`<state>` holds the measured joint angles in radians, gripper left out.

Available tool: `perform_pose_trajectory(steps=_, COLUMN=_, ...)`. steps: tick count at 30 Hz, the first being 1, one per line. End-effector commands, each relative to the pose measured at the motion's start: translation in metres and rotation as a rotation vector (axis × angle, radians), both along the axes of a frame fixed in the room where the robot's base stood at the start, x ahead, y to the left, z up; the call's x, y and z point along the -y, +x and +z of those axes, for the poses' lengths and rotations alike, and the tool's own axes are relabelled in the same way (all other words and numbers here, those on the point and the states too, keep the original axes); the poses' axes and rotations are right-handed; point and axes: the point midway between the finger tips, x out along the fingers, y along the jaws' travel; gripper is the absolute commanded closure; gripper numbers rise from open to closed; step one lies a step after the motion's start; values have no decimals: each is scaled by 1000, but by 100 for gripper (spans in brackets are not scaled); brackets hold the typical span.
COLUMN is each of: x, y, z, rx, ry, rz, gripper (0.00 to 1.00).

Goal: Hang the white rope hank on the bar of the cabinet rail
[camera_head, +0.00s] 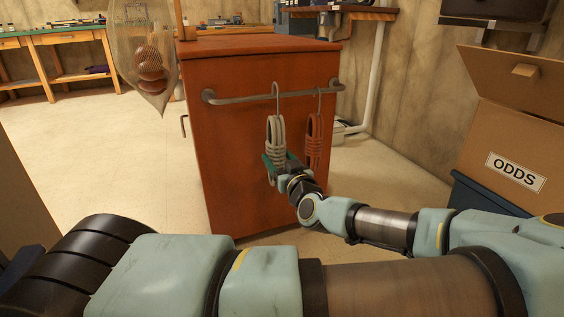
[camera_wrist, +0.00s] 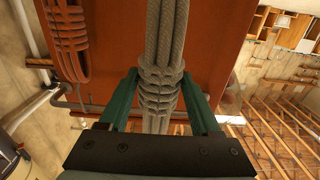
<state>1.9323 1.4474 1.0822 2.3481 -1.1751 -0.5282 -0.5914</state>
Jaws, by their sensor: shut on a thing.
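The white rope hank (camera_head: 275,133), grey-white with wrapped coils and a metal hook on top, is upright in front of the orange cabinet (camera_head: 240,180). My gripper (camera_head: 272,162) is shut on its wrapped lower part. In the wrist view the hank (camera_wrist: 167,30) runs between the two green fingers (camera_wrist: 160,76). The cabinet rail's bar (camera_head: 240,97) crosses the upper cabinet face. The hank's hook rises at the bar, its top above the bar's line. I cannot tell whether the hook rests on the bar or is just in front.
A red-brown rope hank (camera_head: 314,140) hangs from the bar just right of the white one. A net bag of round things (camera_head: 150,60) hangs at the upper left. A cardboard box marked ODDS (camera_head: 515,165) stands at right. The bar's left part is free.

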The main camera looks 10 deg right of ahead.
Motion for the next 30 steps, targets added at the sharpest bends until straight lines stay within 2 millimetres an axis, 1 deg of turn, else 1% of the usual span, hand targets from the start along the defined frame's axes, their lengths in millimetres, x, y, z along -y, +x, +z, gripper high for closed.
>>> perform_pose_trajectory(steps=30, x=-10, y=77, z=1, rx=2, ry=-1, rz=1, gripper=100)
